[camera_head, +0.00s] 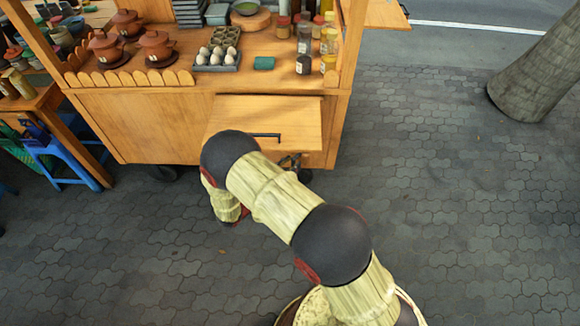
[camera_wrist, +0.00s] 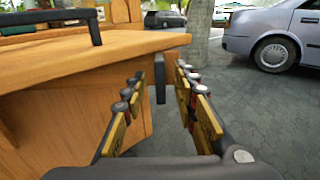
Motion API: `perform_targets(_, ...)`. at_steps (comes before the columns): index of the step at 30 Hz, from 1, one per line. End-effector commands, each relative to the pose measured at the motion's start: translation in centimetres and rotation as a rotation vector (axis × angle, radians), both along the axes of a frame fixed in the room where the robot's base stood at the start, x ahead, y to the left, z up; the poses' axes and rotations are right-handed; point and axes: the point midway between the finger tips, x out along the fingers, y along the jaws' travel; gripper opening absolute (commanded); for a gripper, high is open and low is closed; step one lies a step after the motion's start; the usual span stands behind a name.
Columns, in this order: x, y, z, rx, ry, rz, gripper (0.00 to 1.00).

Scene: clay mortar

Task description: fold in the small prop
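A small dark prop (camera_wrist: 160,79) hangs upright below the front edge of a wooden flap (camera_wrist: 95,58) in the wrist view. The flap also shows in the head view (camera_head: 265,112), sticking out level from the cart's front, with a black bar handle (camera_head: 264,136) on it. My gripper (camera_wrist: 164,85) is open, its two fingers standing to the left and right of the prop, with a visible gap on the right side. Whether the left finger touches it I cannot tell. In the head view my arm hides most of the gripper, which is at the flap's near right corner.
The wooden cart (camera_head: 135,122) carries pots, an egg tray (camera_head: 217,58) and jars (camera_head: 303,50). A blue stool (camera_head: 67,162) stands at left and a tree trunk (camera_head: 535,75) at right. The paved ground to the right is free. A parked car (camera_wrist: 275,35) is beyond.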

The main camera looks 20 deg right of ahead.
Motion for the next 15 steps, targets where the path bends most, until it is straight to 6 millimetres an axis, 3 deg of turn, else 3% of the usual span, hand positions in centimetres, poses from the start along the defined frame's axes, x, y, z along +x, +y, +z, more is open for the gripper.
perform_targets(9, 0.16, -0.27, 0.05, 0.0, 0.0, 0.0, 0.29)
perform_targets(15, 0.15, -0.27, 0.04, 0.0, 0.0, 0.0, 0.17)
